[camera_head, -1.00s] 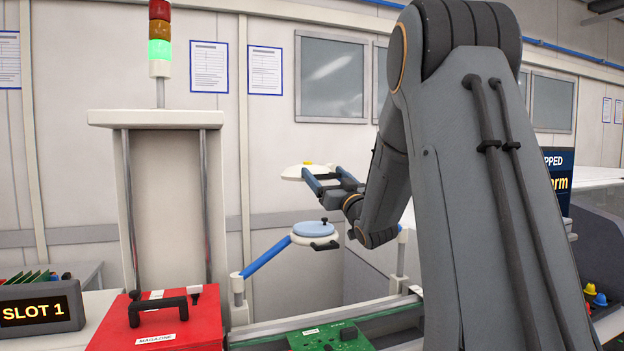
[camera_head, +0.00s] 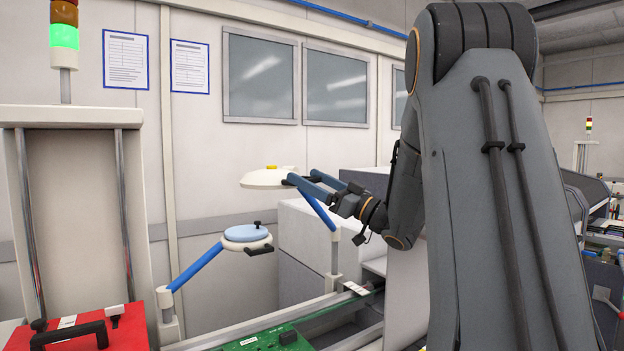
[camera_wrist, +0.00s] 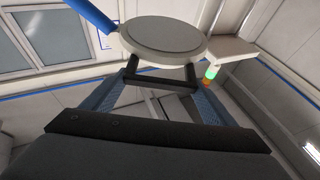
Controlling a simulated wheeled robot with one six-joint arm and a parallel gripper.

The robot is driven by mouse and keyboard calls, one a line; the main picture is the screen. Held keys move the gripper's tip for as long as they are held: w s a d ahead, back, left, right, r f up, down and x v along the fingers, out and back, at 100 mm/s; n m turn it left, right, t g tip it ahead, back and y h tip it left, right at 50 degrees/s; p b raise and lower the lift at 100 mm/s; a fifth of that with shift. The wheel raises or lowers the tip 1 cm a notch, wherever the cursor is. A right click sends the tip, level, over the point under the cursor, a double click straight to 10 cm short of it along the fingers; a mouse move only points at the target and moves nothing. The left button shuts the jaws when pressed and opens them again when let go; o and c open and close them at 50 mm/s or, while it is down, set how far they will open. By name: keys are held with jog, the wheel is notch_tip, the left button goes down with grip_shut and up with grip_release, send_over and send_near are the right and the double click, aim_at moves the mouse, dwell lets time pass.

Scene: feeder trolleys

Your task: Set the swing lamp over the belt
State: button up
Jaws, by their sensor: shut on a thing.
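The swing lamp (camera_head: 266,179) has a round white head with a yellow knob on top and a blue arm running to a pale post at its right. My gripper (camera_head: 303,177) reaches in from the right at the head's near side. In the wrist view, its fingers are shut on the lamp's black handle (camera_wrist: 160,83), below the round grey face (camera_wrist: 165,38).
A second head with a pale blue top (camera_head: 245,233) stands lower left on a blue arm from another post. A green circuit board (camera_head: 268,341) lies at the belt's near end. A red magazine (camera_head: 125,330) is at left. Large pale cabinets (camera_head: 310,240) stand behind the belt.

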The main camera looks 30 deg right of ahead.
jog(key=shift+d+r, duration=0.2)
jog(key=shift+d, duration=0.05)
jog(key=o, duration=1.5)
jog(key=shift+a+f, duration=0.1)
jog(key=shift+f, duration=0.05)
notch_tip(320, 180, up, 10)
jog(key=b, duration=0.2)
jog(key=shift+b, duration=0.4)
